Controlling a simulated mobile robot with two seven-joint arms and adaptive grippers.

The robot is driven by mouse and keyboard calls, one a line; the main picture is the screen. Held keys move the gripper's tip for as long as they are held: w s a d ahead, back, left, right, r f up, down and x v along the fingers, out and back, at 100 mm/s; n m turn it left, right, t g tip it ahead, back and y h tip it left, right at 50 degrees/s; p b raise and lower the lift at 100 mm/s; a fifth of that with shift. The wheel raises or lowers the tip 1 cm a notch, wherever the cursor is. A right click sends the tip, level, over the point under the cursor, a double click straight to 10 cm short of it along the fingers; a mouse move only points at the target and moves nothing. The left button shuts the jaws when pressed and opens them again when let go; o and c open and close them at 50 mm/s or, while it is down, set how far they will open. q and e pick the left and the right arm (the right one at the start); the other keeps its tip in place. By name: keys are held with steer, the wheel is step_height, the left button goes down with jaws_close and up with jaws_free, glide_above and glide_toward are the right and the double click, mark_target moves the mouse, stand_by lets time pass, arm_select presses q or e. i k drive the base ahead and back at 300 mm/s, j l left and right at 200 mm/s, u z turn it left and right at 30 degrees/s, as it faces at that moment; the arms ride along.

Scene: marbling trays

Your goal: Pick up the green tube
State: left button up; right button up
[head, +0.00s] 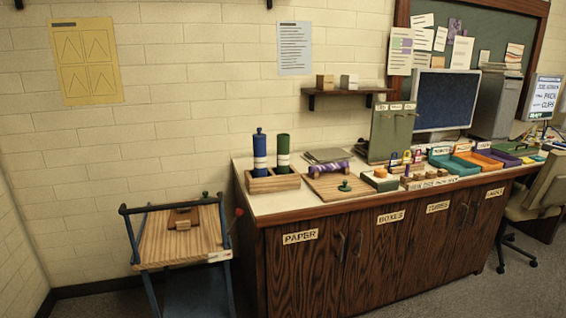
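The green tube (283,146) stands upright in a wooden holder (272,184) at the left end of the counter. It has a pale band around its lower part. A blue tube (260,142) with a similar pale band stands just to its left in the same holder. The lower ends of both tubes are hidden in the holder. Neither of my grippers is in view.
The counter (290,209) runs right over dark wooden cabinets (340,262). A wooden board (326,193) and a purple marbled roll (328,171) lie right of the holder. Coloured trays (453,166) are farther right. A blue-framed cart (155,245) stands left, with floor between.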

mark_target(283, 140)
steer(key=i+l, duration=0.15)
steer(key=i, duration=0.4)
steer(key=i+l, duration=0.15)
steer(key=i, duration=0.35)
steer(key=i+l, duration=0.15)
steer(key=l, duration=0.15)
steer(key=i+l, duration=0.2)
steer(key=l, duration=0.15)
steer(key=i+l, duration=0.15)
steer(key=l, duration=0.15)
steer(key=z, duration=0.05)
